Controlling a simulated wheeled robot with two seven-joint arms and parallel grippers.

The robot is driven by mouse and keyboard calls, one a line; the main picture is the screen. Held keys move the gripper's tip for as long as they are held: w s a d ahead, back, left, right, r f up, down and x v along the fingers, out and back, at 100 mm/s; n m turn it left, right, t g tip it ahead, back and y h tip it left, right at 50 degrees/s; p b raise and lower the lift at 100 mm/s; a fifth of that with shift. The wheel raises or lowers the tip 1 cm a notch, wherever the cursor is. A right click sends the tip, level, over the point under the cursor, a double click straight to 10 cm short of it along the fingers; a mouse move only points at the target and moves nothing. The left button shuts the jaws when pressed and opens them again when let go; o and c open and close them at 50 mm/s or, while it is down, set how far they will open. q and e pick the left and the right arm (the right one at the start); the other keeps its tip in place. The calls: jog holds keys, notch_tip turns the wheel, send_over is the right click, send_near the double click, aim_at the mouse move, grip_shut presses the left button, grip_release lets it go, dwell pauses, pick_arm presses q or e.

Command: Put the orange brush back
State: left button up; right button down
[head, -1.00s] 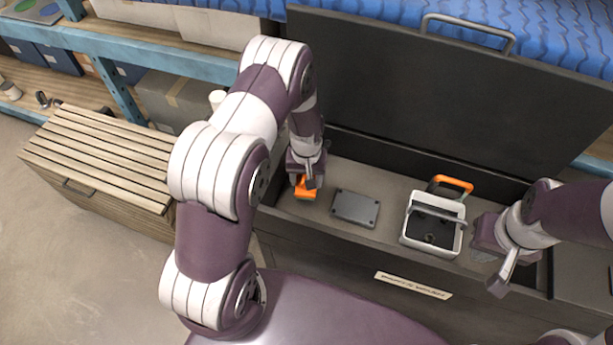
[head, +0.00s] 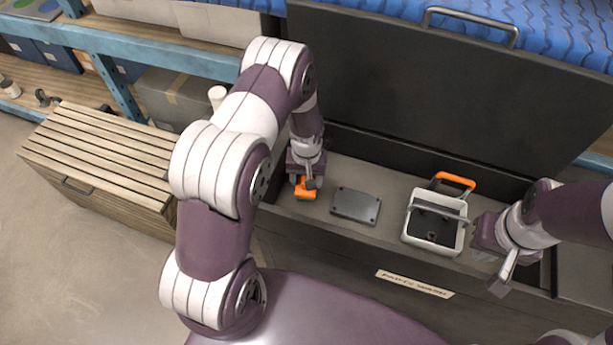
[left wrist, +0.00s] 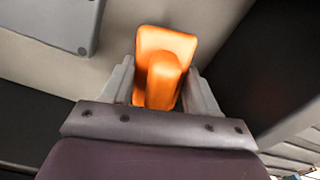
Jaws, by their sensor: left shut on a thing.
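The orange brush (head: 306,190) is inside the open dark chest, near its left end. It also shows in the left wrist view (left wrist: 165,65), upright between the fingers. My left gripper (head: 306,180) is shut on it from above; its fingers also show in the left wrist view (left wrist: 160,88). Whether the brush touches the chest floor I cannot tell. My right gripper (head: 508,268) is at the chest's right side, beside the white caddy (head: 433,244). One of its fingers shows, and its opening is unclear.
A grey flat plate (head: 356,206) lies in the chest (head: 330,236) right of the brush. The caddy has a grey handle, and an orange handle (head: 455,181) stands behind it. The raised lid (head: 440,90) stands at the back. A slatted wooden crate (head: 100,160) is on the left.

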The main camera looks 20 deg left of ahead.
pick_arm(q)
jog(key=shift+f, duration=0.15)
dwell(0.3)
jog(key=shift+f+b, duration=0.35)
jog(key=shift+f, duration=0.35)
dwell(0.4)
jog(key=o, duration=1.3)
jog(key=shift+r, duration=0.1)
jog(key=shift+r+p, duration=3.8)
jog(key=shift+r, duration=1.2)
